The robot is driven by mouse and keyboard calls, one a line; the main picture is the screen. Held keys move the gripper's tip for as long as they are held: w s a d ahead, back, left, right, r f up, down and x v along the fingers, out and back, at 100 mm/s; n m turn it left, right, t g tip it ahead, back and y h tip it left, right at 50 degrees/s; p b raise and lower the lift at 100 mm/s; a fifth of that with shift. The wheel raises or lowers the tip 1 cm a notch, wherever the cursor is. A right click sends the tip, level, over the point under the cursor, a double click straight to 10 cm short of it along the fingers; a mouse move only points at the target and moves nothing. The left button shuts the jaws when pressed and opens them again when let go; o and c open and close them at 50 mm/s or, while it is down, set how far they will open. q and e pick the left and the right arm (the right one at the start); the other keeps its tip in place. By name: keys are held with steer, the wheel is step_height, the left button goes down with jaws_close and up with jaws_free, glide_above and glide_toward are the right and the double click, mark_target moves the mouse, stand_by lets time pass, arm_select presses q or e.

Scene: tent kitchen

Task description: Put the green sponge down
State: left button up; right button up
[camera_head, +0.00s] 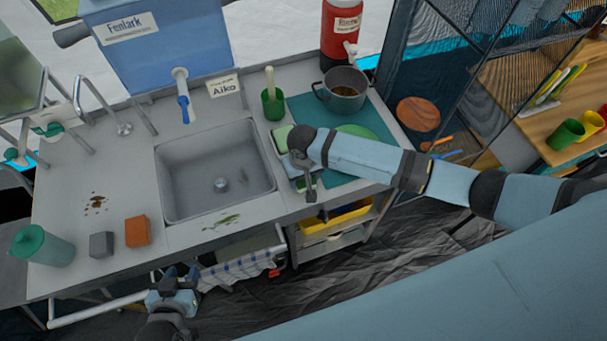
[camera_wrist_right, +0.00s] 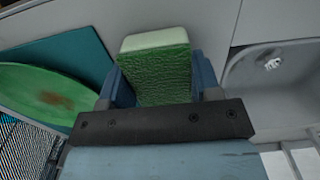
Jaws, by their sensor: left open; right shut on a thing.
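The green sponge (camera_head: 281,138) shows just beyond my right gripper (camera_head: 293,158), over the counter strip between the sink (camera_head: 217,176) and the teal mat (camera_head: 309,107). In the right wrist view the sponge (camera_wrist_right: 155,72) is pale on one face and green on the other, held between both fingers of my right gripper (camera_wrist_right: 160,84). I cannot tell whether the sponge touches the counter. My right forearm hides part of the mat. My left gripper (camera_head: 180,276) is open and empty in front of the counter's front edge, near a checked towel (camera_head: 238,268).
A green plate (camera_wrist_right: 45,93) with a brown stain lies on the mat. An orange block (camera_head: 137,231), a grey block (camera_head: 101,244) and a teal pitcher (camera_head: 42,246) stand left of the sink.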

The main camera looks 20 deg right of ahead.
steer(key=o, duration=0.8)
step_height(320, 180, up, 12)
steer(key=s+a+f+t+y, duration=0.1)
steer(key=s+f, duration=0.1)
steer(key=s+a+f+t+y, duration=0.2)
steer(key=s+a+f+n+t+y, duration=0.1)
steer(key=s+f+y, duration=0.1)
steer(key=f, duration=0.1)
steer(key=shift+s+a+f+t+b, duration=0.1)
steer(key=shift+s+a+t+b, duration=0.05)
steer(key=shift+a+t+b, duration=0.2)
steer(key=s+d+f+t, duration=0.1)
steer(key=s+d+t, duration=0.1)
steer(key=s+d, duration=0.1)
steer(key=s+d+n+t+h, duration=0.1)
steer(key=s+d+t, duration=0.1)
steer(key=s+d, duration=0.1)
steer(key=s+d+f+t, duration=0.1)
steer(key=s+d+t, duration=0.1)
steer(key=s+d, duration=0.2)
steer(key=shift+s+f+n+h, duration=0.3)
steer(key=shift+s+f+h, duration=0.05)
steer(key=shift+s+h, duration=0.05)
